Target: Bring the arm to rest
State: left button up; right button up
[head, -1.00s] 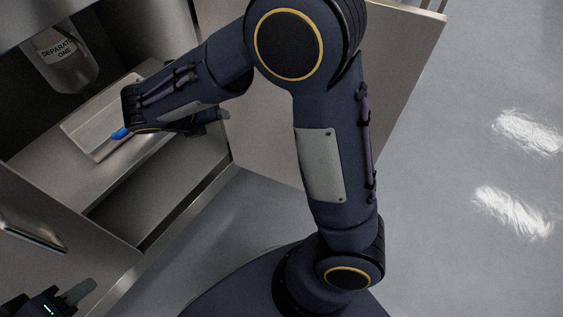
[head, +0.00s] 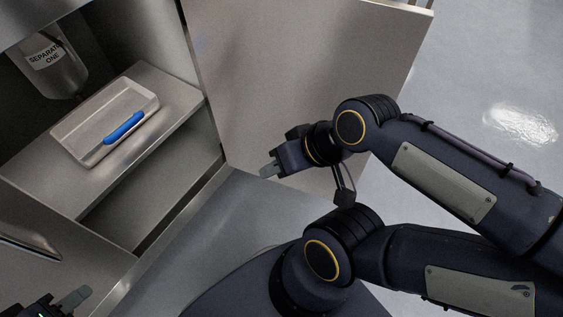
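My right arm is folded at the right of the head view. Its gripper (head: 267,171) is clear of the cabinet shelf, in front of the open door; it touches nothing I can see. Its fingers show edge-on, so I cannot tell whether they are open or shut. My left gripper (head: 75,298) shows only in part at the bottom left corner, with one grey finger in view. A blue object (head: 124,128) with rounded ends lies in a shallow rectangular tray (head: 75,147) on the shelf, along its right side.
The shelf (head: 168,108) is inside an open metal cabinet. A vessel (head: 58,72) labelled "SEPARATE ONE" hangs above the tray. One door (head: 290,75) stands open at the right, another panel (head: 50,265) at the lower left. The grey floor (head: 480,60) at the right is clear.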

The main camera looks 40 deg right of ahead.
notch_tip(320, 180, up, 32)
jog(key=p, duration=3.2)
jog(key=shift+r, duration=0.2)
